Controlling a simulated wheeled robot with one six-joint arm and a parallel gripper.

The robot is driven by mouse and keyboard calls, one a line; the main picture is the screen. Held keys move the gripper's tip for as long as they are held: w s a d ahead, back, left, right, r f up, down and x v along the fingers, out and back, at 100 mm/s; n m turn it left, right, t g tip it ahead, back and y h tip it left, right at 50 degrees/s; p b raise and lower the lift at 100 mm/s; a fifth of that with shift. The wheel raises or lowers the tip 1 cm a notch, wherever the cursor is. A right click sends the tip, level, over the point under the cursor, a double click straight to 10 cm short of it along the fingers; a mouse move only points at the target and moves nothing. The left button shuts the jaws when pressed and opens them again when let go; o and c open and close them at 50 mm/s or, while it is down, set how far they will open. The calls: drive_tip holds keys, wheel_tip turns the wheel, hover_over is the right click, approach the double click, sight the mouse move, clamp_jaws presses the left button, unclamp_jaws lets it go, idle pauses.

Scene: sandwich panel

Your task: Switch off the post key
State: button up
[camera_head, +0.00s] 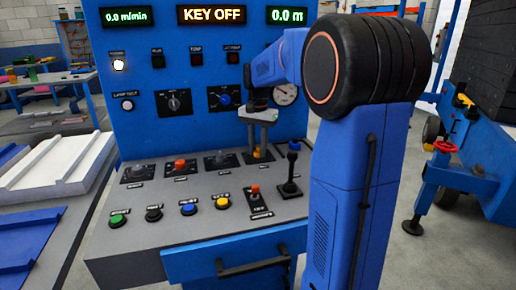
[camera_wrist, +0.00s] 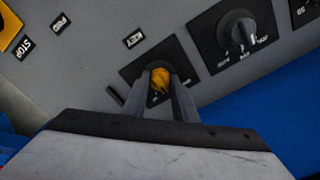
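The post key is a yellow key in a dark switch plate on the sloping desk of the blue control post. In the head view the key (camera_head: 257,153) shows just under my gripper (camera_head: 258,140). In the wrist view the yellow key (camera_wrist: 160,80) sits between the two grey fingers of my gripper (camera_wrist: 163,92), beside the KEY label (camera_wrist: 134,40). The fingers flank it closely and look shut on it; the contact itself is partly hidden. The display (camera_head: 211,15) reads KEY OFF.
A joystick (camera_head: 291,168) stands just right of the key. A red-topped lever (camera_head: 254,190) and several coloured buttons lie nearer the front. A rotary selector (camera_wrist: 237,30) is close by in the wrist view. A gauge (camera_head: 285,94) is on the upright panel behind.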

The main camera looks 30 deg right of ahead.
sight(258, 148)
drive_tip(key=shift+n, duration=0.4)
drive_tip(key=n, duration=0.3)
drive_tip(key=shift+n, duration=2.1)
drive_tip(key=o, duration=1)
drive_tip(key=shift+o, duration=0.2)
drive_tip(key=shift+r, duration=0.15)
wheel_tip(258, 148, up, 17)
